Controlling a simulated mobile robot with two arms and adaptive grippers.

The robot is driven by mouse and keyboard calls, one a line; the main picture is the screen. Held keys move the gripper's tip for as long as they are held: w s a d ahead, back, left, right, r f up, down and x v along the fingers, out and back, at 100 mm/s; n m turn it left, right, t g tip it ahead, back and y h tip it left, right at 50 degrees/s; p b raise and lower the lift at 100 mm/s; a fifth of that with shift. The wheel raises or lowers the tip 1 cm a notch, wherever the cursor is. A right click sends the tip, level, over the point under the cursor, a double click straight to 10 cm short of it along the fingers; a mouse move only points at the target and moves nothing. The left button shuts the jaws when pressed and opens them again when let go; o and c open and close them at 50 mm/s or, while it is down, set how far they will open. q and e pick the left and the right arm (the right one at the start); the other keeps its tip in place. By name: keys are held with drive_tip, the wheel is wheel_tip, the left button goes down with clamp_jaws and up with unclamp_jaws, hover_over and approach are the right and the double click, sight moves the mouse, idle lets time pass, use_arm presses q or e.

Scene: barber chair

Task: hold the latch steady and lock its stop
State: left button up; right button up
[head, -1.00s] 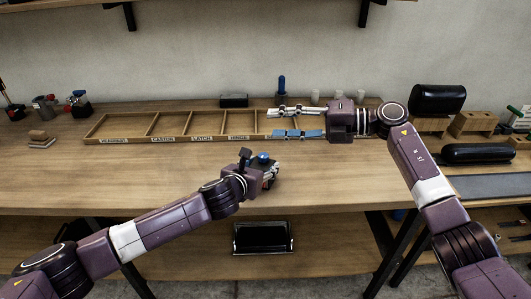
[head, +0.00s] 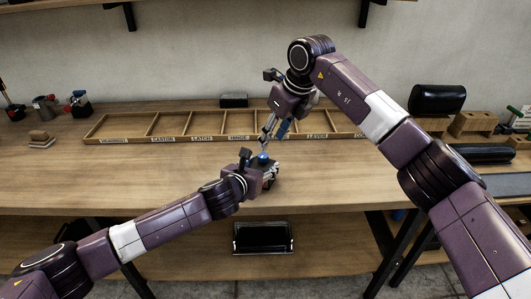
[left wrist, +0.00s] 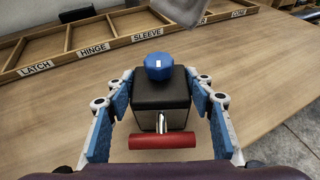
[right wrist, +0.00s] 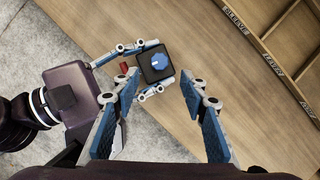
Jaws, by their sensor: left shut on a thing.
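The latch is a black block (left wrist: 160,92) with a blue knob (left wrist: 159,66) on top and a red bar (left wrist: 162,141) on a metal stem toward my left wrist. My left gripper (head: 268,174) is shut on the block from both sides, above the bench's front part. The knob carries a small white mark. My right gripper (head: 267,141) points down from above, its fingers apart and empty. In the right wrist view the knob (right wrist: 159,61) shows beyond its fingertips, apart from them. In the head view, my left gripper hides most of the block.
A wooden tray (head: 172,138) with labelled compartments lies along the back of the bench (head: 95,178). Small devices with red and blue parts (head: 78,103) stand at the back left. Wooden blocks (head: 476,123) and black cushions (head: 436,98) are at the right. The bench's left middle is clear.

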sight(264, 155)
drive_tip(key=x, duration=0.7)
drive_tip(key=shift+w+a+f, duration=0.15)
drive_tip(key=shift+f, duration=0.2)
drive_tip(key=shift+c, duration=0.3)
clamp_jaws()
